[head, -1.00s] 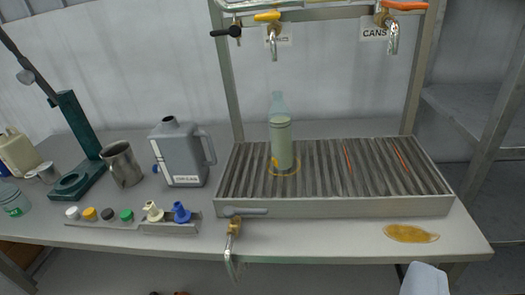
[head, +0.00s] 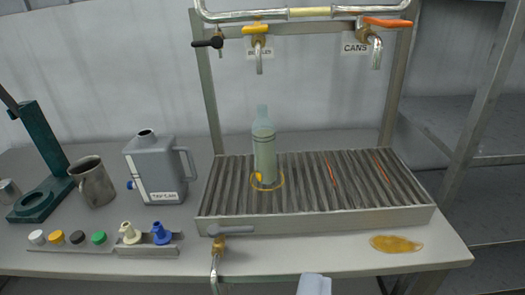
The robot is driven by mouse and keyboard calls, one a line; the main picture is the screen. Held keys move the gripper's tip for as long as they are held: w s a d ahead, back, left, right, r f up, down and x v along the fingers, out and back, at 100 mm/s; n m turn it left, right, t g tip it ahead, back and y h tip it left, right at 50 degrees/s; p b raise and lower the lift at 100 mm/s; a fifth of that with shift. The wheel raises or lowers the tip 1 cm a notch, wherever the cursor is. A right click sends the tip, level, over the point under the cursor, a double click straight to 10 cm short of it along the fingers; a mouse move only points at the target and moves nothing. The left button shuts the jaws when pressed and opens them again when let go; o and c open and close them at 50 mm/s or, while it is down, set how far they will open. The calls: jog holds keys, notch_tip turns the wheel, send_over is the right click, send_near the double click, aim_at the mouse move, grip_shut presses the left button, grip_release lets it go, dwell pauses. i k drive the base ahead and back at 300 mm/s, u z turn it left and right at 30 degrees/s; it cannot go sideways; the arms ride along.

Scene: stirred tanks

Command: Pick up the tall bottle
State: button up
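The tall bottle (head: 264,148), pale green and see-through with a narrow neck, stands upright on the ribbed drip tray (head: 330,219), left of its middle. A yellow ring marking surrounds its base, and a small yellow mark shows low on its side. The bottle stands below the yellow-handled tap (head: 258,50), with clear space between them. No gripper fingers can be made out. A pale shape is cut off at the bottom edge, and I cannot tell whether it is part of me.
A grey jug (head: 155,168), a metal mug (head: 92,182) and a green stand (head: 42,165) are at left. Caps and two nozzles (head: 162,233) line the front left. A lever tap (head: 222,235) juts from the front edge. An amber puddle (head: 396,244) lies at front right.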

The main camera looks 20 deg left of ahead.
aim_at(264, 129)
jog(key=i, duration=0.95)
